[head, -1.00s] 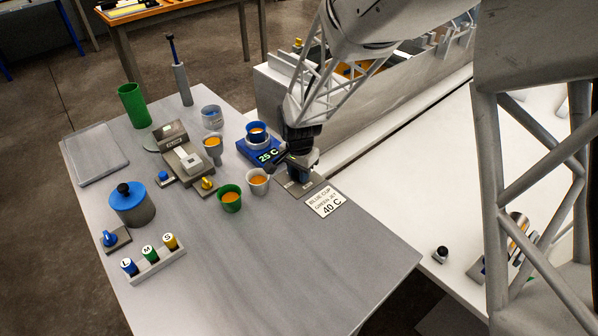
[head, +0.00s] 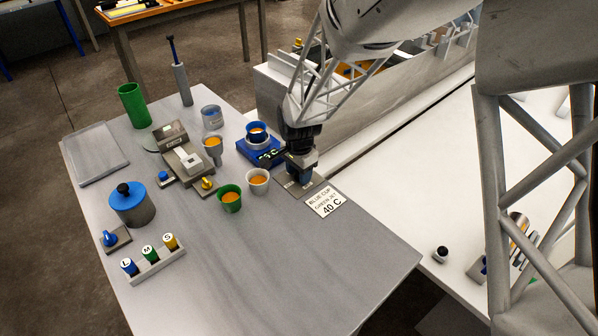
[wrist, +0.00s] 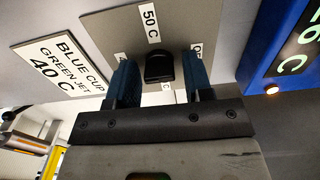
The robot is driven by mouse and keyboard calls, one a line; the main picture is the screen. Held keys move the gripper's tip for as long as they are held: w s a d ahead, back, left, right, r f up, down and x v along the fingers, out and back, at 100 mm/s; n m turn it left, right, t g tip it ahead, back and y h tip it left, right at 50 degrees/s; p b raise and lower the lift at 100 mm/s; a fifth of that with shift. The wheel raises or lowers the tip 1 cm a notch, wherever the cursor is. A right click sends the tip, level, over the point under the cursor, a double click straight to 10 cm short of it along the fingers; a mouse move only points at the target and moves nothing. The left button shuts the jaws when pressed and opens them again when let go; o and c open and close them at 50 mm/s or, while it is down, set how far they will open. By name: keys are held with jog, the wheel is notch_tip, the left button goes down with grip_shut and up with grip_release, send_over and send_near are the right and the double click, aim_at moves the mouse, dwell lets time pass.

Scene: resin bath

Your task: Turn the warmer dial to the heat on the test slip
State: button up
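The test slip (head: 325,202) lies on the table at right and reads "BLUE CUP GREEN JET 40 C"; it also shows in the wrist view (wrist: 60,70). The blue warmer (head: 247,151) carries a blue cup (head: 256,128) with orange liquid; its display is partly hidden in the head view and cut off in the wrist view, ending in "6 C". The black warmer dial (wrist: 159,68) sits on a grey plate (wrist: 195,22) with a "50 C" label above it and other labels partly hidden. My gripper (wrist: 160,85) points down with its blue fingers either side of the dial, small gaps showing.
A white cup (head: 258,187) and a green cup (head: 230,204) with orange liquid stand left of my gripper. The front right of the table is clear.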

jog(key=shift+o, duration=0.5)
jog(key=shift+r, duration=3.85)
jog(key=shift+s+d+r, duration=0.15)
jog(key=shift+d+r, duration=0.15)
jog(key=shift+r, duration=0.05)
jog(key=s+d+r+n+t, duration=0.1)
jog(key=s+d+r+n, duration=0.3)
jog(key=s+d+r, duration=0.85)
jog(key=s+d+r+n, duration=0.2)
jog(key=s+d, duration=0.2)
jog(key=s, duration=0.4)
jog(key=s+d+r+n+t, duration=0.1)
jog(key=s+d+n, duration=0.1)
jog(key=s+d, duration=0.3)
jog(key=s, duration=0.3)
jog(key=shift+d+r+n+t, duration=0.3)
jog(key=shift+r+n, duration=0.05)
jog(key=shift+n, duration=0.05)
